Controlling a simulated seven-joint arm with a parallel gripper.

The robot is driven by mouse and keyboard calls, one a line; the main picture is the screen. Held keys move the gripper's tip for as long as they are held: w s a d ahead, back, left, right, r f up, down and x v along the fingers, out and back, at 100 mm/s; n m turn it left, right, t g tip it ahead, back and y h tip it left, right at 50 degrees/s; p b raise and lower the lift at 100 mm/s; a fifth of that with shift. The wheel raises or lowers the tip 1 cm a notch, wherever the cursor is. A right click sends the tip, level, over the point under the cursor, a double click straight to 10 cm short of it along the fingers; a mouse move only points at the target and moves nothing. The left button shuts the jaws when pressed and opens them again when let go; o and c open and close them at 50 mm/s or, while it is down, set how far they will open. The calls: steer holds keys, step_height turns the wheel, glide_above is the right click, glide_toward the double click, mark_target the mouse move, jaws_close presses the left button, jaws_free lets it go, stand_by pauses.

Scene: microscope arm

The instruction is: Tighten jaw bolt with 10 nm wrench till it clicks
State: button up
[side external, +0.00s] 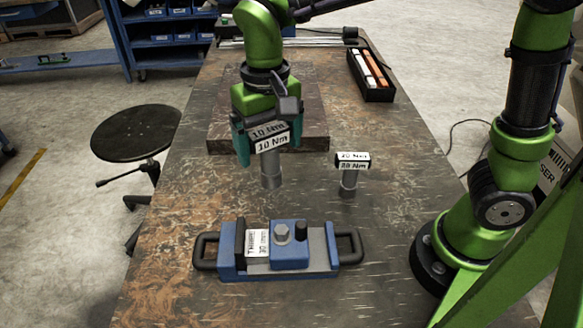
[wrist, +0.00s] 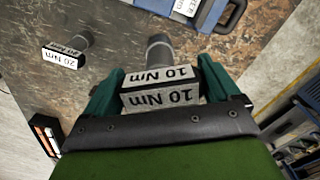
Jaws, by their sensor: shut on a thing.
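My gripper (side external: 270,139) is shut on the wrench labelled 10 Nm (side external: 271,168). The wrench hangs upright with its grey socket end down, behind the vise; I cannot tell whether it touches the table. In the wrist view the 10 Nm wrench (wrist: 158,80) sits between the teal fingers. The blue vise (side external: 290,258) lies on the table in front, with a grey hex bolt (side external: 282,233) and a black knob (side external: 301,230) on top. Part of the vise (wrist: 208,14) shows at the top of the wrist view. A second wrench labelled 20 Nm (side external: 349,172) stands to the right.
The worn table (side external: 190,285) has clear room around the vise. A dark slab (side external: 222,138) lies behind my gripper. A black box with white and orange items (side external: 371,75) is at the back right. A round stool (side external: 136,132) stands to the left.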

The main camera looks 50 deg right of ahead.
steer(key=s+a+r+n, duration=0.2)
steer(key=s+a+n, duration=0.2)
steer(key=s+n, duration=0.2)
steer(key=shift+s+a, duration=0.25)
steer(key=shift+r, duration=0.1)
steer(key=shift+f, duration=2.55)
steer(key=shift+f, duration=1.65)
steer(key=shift+m, duration=1.9)
